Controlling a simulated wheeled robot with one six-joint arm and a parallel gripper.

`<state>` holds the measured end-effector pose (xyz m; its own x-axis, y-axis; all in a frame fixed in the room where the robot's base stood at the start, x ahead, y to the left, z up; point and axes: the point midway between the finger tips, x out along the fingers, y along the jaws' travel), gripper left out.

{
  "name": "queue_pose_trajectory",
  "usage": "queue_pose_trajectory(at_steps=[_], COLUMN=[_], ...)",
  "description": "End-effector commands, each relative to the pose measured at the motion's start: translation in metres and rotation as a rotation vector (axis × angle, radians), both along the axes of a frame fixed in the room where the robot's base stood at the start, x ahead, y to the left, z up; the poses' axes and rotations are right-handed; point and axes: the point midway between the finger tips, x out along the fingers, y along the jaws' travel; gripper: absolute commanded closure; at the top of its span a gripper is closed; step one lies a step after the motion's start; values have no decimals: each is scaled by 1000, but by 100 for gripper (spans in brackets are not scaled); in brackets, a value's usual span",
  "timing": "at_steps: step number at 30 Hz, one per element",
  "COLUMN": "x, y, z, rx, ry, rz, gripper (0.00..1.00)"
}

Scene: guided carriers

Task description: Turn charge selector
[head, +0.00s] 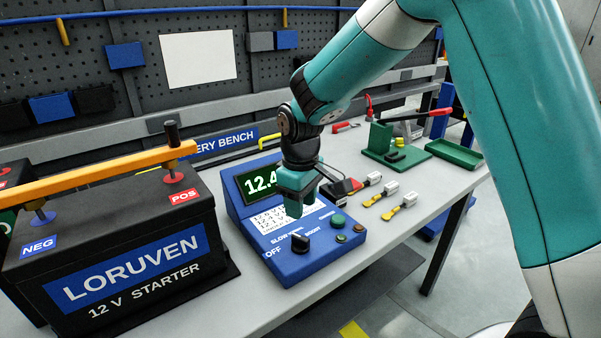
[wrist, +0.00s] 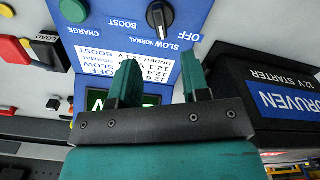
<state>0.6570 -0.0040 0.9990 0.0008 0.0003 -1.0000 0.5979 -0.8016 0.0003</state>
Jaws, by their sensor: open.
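The charge selector is a black knob (head: 300,243) near the front of the blue charger (head: 285,266), with OFF, SLOW, NORMAL and BOOST printed around it. In the wrist view the knob (wrist: 160,17) carries a white mark that seems to face the SLOW NORMAL lettering; I cannot tell the exact setting. My gripper (head: 297,207) hangs above the charger's printed table, pointing down, beside the knob on its display side. In the wrist view my gripper (wrist: 160,82) has its two green fingers apart with nothing between them. The knob is beyond the fingertips, untouched.
A black LORUVEN battery (head: 110,265) with an orange bar (head: 95,175) stands close to the charger's left. A green button (head: 339,221) sits right of the knob. Clips (head: 398,207), a green fixture (head: 395,150) and a green tray (head: 455,152) lie further right.

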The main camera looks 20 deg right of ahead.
Motion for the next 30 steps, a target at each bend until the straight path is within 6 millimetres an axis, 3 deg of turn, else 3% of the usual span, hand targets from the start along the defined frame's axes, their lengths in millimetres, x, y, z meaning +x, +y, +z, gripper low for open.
queue_pose_trajectory(at_steps=[6, 12, 30], x=[1, 1, -2], y=[0, 0, 0], z=[51, 76, 83], rx=[1, 1, 3], ry=[-5, -3, -2], rz=[0, 0, 0], gripper=[57, 57, 57])
